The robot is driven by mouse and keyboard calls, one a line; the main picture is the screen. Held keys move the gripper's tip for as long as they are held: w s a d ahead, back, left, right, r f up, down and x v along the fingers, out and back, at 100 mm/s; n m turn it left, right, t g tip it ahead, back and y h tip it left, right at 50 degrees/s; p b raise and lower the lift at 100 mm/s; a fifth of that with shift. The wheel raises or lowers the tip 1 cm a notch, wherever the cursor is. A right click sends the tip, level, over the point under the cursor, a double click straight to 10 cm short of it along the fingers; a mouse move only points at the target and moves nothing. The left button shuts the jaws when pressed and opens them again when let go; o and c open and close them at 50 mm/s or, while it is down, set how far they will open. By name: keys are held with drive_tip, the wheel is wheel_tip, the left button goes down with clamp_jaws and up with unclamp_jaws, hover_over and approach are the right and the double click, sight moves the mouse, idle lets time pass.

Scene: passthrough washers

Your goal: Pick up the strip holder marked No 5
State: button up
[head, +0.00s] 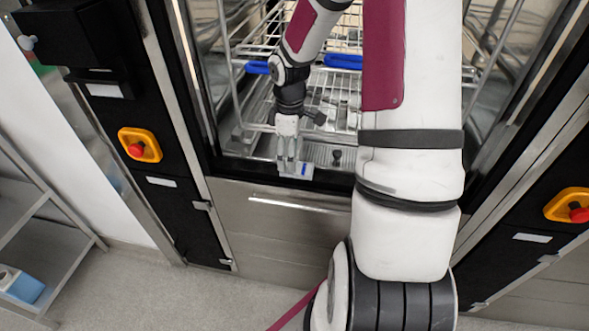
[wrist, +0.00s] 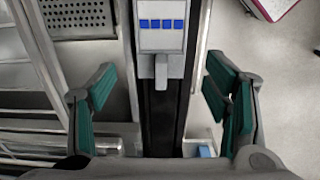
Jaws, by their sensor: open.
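A small pale strip holder (wrist: 160,35) shows in the wrist view, with a row of several blue squares and a short grey tab on its near side. It lies over the dark sill at the washer opening; any number on it is not readable. In the head view a small white and blue piece (head: 300,171) shows at the fingertips, probably the same holder. My gripper (head: 291,168) is open and points down at the front sill. In the wrist view its teal-padded fingers (wrist: 160,78) stand apart on either side of the holder's tab, not touching it.
The washer's wire rack (head: 335,95) with blue handles fills the opening behind my gripper. Orange emergency-stop boxes (head: 140,145) sit on dark panels at both sides. A metal shelf (head: 40,240) stands at the left. The floor (head: 215,300) in front is mostly clear.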

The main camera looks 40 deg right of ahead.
sight(297, 166)
wheel_tip(297, 166, down, 4)
drive_tip(key=shift+r+b, duration=0.1)
drive_tip(key=shift+b, duration=0.2)
clamp_jaws()
drive_tip(key=shift+r, duration=0.15)
